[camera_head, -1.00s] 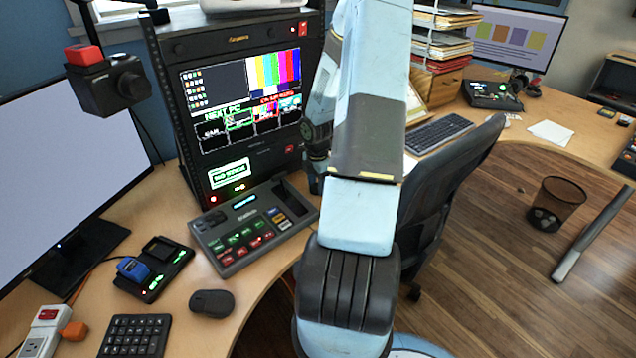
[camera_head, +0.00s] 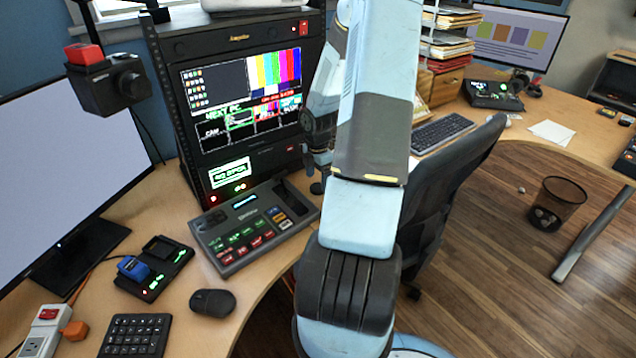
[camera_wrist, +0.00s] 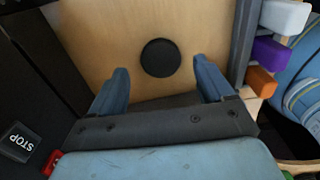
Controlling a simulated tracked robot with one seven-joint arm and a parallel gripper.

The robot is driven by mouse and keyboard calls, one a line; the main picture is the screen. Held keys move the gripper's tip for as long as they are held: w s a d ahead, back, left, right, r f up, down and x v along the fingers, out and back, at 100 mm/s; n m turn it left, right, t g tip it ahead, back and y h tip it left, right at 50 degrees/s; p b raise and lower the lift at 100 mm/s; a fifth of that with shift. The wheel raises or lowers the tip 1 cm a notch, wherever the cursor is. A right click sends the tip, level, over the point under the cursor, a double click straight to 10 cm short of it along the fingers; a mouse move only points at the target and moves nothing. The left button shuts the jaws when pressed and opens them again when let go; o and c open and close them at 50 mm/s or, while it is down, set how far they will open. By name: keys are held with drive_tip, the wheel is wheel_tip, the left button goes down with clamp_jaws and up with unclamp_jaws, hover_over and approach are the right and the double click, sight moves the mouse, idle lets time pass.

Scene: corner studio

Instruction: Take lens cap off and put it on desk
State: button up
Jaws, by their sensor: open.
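A flat round black disc (camera_wrist: 160,57), which looks like the lens cap, lies on a light wooden surface in the wrist view. My gripper (camera_wrist: 161,65) is open, with one blue finger on each side of the disc in the picture. Clear gaps show between the disc and both fingers, and nothing is held. A black camera (camera_head: 118,86) with a red block on top hangs on a mount at the upper left of the head view. The desk (camera_head: 90,290) is light wood. My arm hides the gripper's surroundings in the head view.
A control panel (camera_head: 255,226), a dark mouse (camera_head: 212,303), a keypad (camera_head: 135,336) and a battery charger (camera_head: 155,268) occupy the left desk. A rack with a screen (camera_head: 243,95) stands behind. A chair (camera_head: 450,190) is beside my arm. White, purple and orange pieces (camera_wrist: 271,52) flank the gripper.

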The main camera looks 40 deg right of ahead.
drive_tip(key=s+a+r+m+h, duration=0.15)
drive_tip(key=a+r, duration=0.25)
drive_tip(key=r, duration=0.6)
drive_tip(key=w+a+r+m+h, duration=0.1)
drive_tip(key=a+r+m, duration=0.25)
drive_tip(key=r, duration=0.75)
drive_tip(key=s+a+r+m+t+y, duration=0.2)
drive_tip(key=s+a+r+m+t, duration=0.3)
drive_tip(key=s+a+r+m, duration=0.7)
drive_tip(key=s+a+r, duration=0.5)
drive_tip(key=s+a, duration=0.1)
drive_tip(key=a, duration=0.2)
drive_tip(key=shift+t, duration=0.3)
drive_tip(key=shift+y, duration=0.25)
